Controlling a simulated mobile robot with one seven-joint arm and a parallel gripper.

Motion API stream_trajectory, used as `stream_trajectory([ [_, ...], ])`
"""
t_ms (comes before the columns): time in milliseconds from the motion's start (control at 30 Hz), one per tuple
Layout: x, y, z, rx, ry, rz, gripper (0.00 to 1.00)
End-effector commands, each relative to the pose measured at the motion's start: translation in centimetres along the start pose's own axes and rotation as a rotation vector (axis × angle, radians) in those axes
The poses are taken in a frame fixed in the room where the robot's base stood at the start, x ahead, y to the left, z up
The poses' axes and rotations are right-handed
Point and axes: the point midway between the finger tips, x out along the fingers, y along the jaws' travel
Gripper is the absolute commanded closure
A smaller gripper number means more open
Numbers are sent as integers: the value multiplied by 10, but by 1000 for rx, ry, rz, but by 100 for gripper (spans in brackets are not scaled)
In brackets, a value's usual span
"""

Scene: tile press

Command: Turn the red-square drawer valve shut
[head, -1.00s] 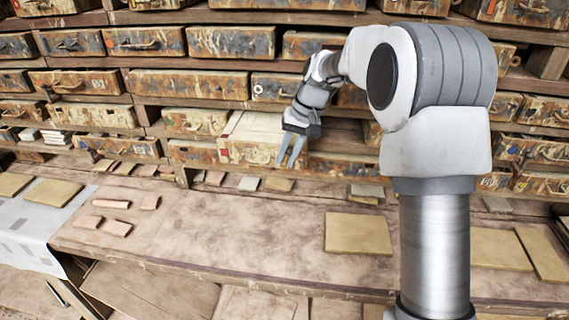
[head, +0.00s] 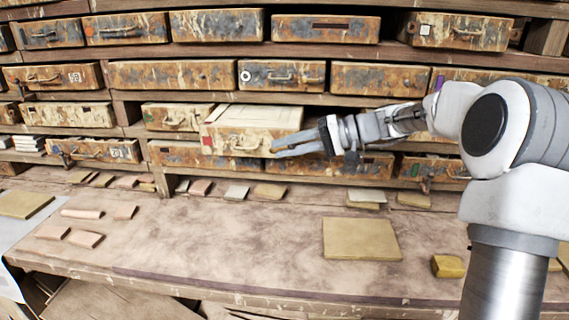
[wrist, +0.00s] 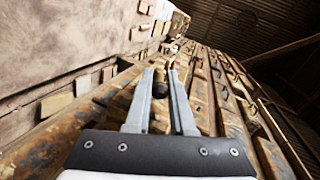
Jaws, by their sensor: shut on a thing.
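The red-square drawer (head: 221,141) sticks out from the shelf in the head view, with a light top, a red square low on its left front and a metal handle (head: 244,144). My gripper (head: 275,148) comes in from the right, lying nearly level, with its fingertips at the right part of the drawer front beside the handle. In the wrist view, my gripper (wrist: 164,72) has a narrow gap between its fingers. A brownish piece shows at the tips, which looks like the handle, and a dark round piece sits nearer the palm. The exact contact is too small to see.
Other worn drawers surround it, including one with a white ring (head: 281,75) above and one with a white square (head: 458,32) at upper right. Below, a work table (head: 200,240) holds several flat tiles, with clear room in its middle.

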Motion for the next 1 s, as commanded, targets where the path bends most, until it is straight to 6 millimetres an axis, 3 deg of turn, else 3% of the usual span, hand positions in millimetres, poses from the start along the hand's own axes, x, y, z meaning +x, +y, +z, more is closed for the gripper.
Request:
stream_trajectory([
  [33,2,11,2,3,10,-38,100],
  [400,2,12,3,3,49,-254,100],
  [1000,2,10,2,3,62,-318,100],
])
